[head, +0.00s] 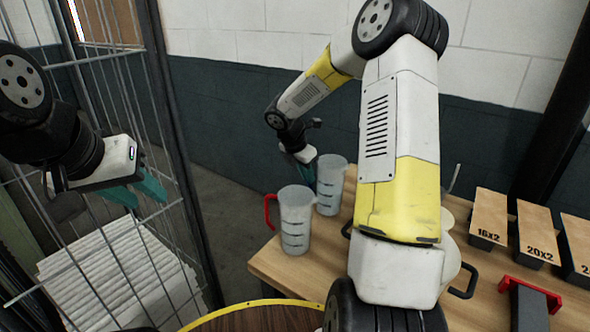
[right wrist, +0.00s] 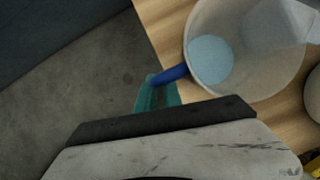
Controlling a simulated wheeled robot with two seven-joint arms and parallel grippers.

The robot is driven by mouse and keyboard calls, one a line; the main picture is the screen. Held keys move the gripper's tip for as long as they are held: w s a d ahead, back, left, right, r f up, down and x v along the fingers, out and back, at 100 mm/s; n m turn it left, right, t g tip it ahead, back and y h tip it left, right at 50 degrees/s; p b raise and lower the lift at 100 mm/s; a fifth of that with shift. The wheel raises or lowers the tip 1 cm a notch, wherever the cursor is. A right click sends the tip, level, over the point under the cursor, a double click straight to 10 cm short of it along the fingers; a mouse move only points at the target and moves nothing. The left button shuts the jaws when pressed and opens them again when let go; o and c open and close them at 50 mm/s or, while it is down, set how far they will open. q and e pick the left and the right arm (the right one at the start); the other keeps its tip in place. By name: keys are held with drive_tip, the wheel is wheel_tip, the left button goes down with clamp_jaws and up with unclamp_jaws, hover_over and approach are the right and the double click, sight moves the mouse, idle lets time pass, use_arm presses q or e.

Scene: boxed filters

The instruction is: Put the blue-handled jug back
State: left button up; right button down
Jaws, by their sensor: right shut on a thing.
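The blue-handled jug (head: 331,186) is a clear measuring jug near the table's left edge, behind the red-handled jug (head: 294,222). In the right wrist view I look down into the blue-handled jug (right wrist: 240,75), with its blue handle (right wrist: 171,75) between the teal fingers. My right gripper (right wrist: 158,95) is shut on that handle. In the head view the handle is hidden, and I cannot tell whether the jug touches the table. My left gripper (head: 137,192) is open and empty, beside the wire cage at the left.
The wooden table (head: 275,268) also carries boxes labelled 16x2 (head: 490,215) and 20x2 (head: 537,232), and a red-and-black item (head: 530,300). A pale rounded vessel is partly hidden behind my right arm. A wire cage (head: 165,120) holds stacked white filters (head: 115,275).

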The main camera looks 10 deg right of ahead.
drive_tip(key=shift+f, duration=0.25)
drive_tip(key=c, duration=1.9)
unclamp_jaws()
drive_tip(key=shift+f, duration=0.15)
drive_tip(key=shift+c, duration=0.2)
drive_tip(key=o, duration=0.4)
drive_tip(key=shift+o, duration=0.2)
